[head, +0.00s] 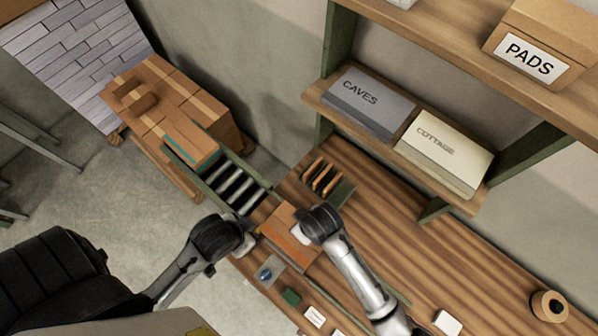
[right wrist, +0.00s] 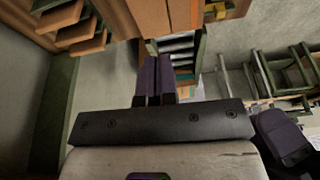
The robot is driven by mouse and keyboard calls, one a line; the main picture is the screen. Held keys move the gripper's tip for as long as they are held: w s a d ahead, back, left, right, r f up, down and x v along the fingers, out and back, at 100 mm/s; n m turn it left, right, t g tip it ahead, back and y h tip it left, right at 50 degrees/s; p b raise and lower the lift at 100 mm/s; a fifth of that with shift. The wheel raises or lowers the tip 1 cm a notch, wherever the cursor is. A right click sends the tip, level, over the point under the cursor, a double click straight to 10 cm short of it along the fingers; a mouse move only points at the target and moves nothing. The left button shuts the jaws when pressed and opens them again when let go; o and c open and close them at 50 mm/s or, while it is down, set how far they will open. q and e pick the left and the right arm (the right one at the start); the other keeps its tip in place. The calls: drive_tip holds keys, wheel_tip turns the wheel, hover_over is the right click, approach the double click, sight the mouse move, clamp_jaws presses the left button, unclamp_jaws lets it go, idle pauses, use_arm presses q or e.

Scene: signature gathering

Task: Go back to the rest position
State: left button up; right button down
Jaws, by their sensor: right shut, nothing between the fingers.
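My right gripper (head: 298,236) is over a flat brown board-like item (head: 279,222) on the wooden bench, in the head view. In the right wrist view my right gripper (right wrist: 158,78) has its two dark fingers together with nothing between them. My left gripper (head: 246,246) is by the left end of the bench, near the roller rack (head: 236,186). Its fingers are too small and hidden to read. Whether either gripper touches anything cannot be told.
A slotted holder (head: 325,180) with upright brown pieces stands behind the right gripper. Boxes marked CAVES (head: 368,102) and COTTAGE (head: 445,155) sit on a shelf. Small items, including a green one (head: 291,297), lie along the front edge. The bench's right-hand middle is mostly clear.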

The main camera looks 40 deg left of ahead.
drive_tip(key=shift+w+d+r, duration=0.1)
drive_tip(key=shift+d+r, duration=0.1)
drive_tip(key=shift+r, duration=0.45)
